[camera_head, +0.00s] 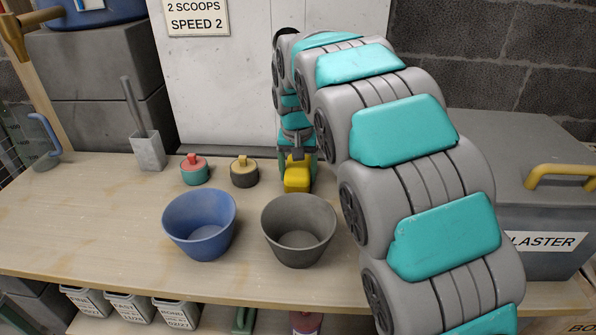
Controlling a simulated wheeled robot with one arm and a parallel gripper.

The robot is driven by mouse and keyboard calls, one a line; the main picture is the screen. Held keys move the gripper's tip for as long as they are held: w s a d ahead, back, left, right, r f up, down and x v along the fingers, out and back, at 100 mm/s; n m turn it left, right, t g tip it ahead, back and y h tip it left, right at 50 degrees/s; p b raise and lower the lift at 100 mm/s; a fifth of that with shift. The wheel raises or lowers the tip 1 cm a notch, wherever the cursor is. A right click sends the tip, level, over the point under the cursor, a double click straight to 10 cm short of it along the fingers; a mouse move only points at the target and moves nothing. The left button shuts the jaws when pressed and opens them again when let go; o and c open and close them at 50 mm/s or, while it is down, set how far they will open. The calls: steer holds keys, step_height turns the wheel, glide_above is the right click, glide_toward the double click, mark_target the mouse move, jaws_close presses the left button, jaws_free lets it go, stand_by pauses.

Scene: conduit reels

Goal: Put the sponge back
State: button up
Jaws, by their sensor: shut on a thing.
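A yellow block that looks like the sponge (297,181) is at the end of my arm, near the back of the wooden bench (80,225). My gripper (297,160) points down and is shut on its upper part. I cannot tell whether the sponge touches the bench top or hangs just above it.
A blue bucket (200,225) and a grey bucket (299,230) stand in front. Red-green (194,170) and yellow-black (244,172) lidded pots are left of the sponge. A grey holder (148,150) stands back left. A plaster bin (540,215) is right. The bench's left is clear.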

mark_target(297, 172)
steer(key=shift+f, duration=0.2)
steer(key=o, duration=1.5)
steer(key=shift+o, duration=0.2)
steer(key=shift+r, duration=0.1)
step_height(297, 172, up, 12)
steer(key=s, duration=0.1)
steer(key=shift+s+b, duration=0.4)
